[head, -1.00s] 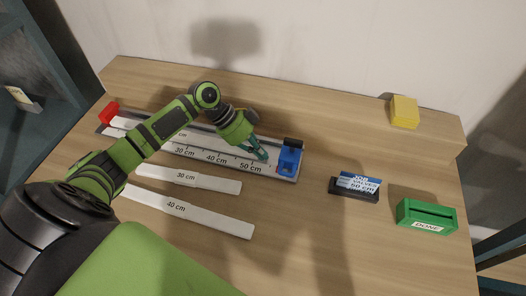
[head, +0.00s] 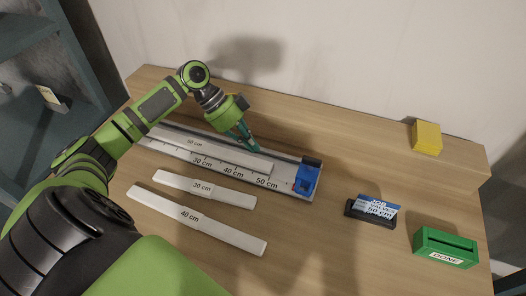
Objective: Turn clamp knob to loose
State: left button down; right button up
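The blue clamp (head: 306,181) sits at the right end of the grey measuring track (head: 293,191). A dark block-like part (head: 312,162) shows at its far side; I cannot make out the knob or its setting. A white strip marked 50 cm (head: 215,150) lies along the track, its right end short of the clamp. My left gripper (head: 252,147) hangs by the track's far edge, left of the clamp and apart from it. Its teal fingers look close together, and I cannot tell whether they are shut. My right gripper is not in view.
White strips marked 30 cm (head: 205,189) and 40 cm (head: 195,220) lie in front of the track. To the right are a job card in a dark holder (head: 372,211), a green DONE box (head: 445,249) and a yellow block (head: 427,137). Wood between clamp and card is clear.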

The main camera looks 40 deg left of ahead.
aim_at(311, 162)
jog(key=k, duration=1.5)
